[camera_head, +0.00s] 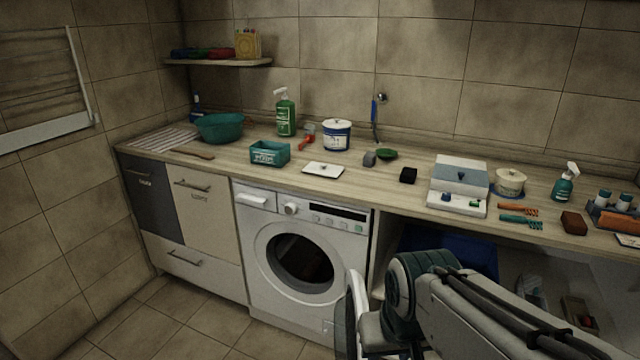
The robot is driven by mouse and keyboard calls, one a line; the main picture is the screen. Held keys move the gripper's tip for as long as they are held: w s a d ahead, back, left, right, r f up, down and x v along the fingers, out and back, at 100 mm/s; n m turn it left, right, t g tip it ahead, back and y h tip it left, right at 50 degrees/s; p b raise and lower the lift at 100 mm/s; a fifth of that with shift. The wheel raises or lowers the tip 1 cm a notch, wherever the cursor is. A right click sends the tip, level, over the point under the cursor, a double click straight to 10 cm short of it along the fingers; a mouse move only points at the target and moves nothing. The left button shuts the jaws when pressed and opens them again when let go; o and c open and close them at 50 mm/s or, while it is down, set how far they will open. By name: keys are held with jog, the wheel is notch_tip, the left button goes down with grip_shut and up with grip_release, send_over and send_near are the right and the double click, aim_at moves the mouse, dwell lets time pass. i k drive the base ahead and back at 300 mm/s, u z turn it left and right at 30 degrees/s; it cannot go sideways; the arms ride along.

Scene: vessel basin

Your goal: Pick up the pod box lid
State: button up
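A flat white lid (323,169) with a small dark knob lies on the wooden counter above the washing machine; it looks like the pod box lid. A teal open-topped box (269,153) with pale lettering stands just left of it, apart from it; it may be the pod box, but the print is too small to read. My arm shows at the lower right, below the counter and in front of it. I cannot make out my gripper's fingers in this view.
The counter (225,168) is bare around the lid's front edge. A green spray bottle (285,113) and a teal basin (220,127) stand further left. A white box (460,174) stands right.

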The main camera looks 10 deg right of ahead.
aim_at(333, 171)
jog(key=u, duration=0.6)
jog(key=i, duration=0.45)
jog(key=u, duration=0.5)
jog(key=i, duration=1.2)
jog(key=z, duration=0.65)
jog(key=i, duration=0.75)
jog(key=z, duration=1.25)
jog(key=i, duration=0.25)
jog(key=z, duration=0.2)
